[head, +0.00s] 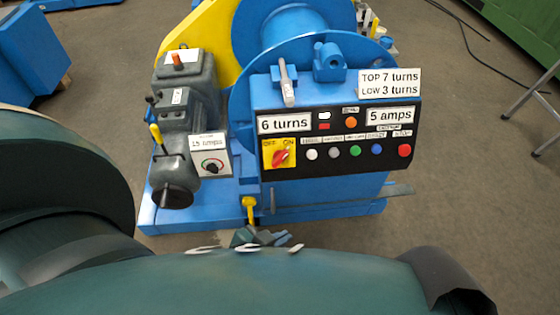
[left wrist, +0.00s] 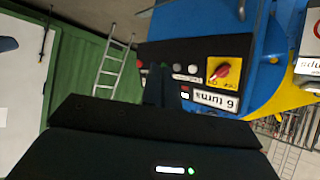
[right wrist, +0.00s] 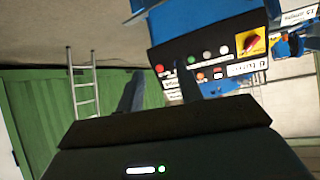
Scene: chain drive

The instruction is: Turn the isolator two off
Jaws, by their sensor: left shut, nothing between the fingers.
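A red rotary switch (head: 281,157) sits on a yellow plate marked OFF and ON, at the left of the black control panel (head: 330,170). Its handle is slanted, its upper end towards ON. The switch also shows in the left wrist view (left wrist: 222,72) and the right wrist view (right wrist: 251,43). No label naming isolator two is readable. My left gripper (head: 262,238) is low in front of the blue machine, below the panel and apart from the switch. In the left wrist view its fingers (left wrist: 160,85) are together and empty. My right gripper (right wrist: 162,90) has its fingers apart, with nothing between them.
A smaller dial (head: 212,167) under a "15 amps" label is left of the panel. Several coloured buttons (head: 355,151) are right of the switch. A yellow lever (head: 249,207) stands low at the machine's front. Grey floor (head: 450,235) is clear at right.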

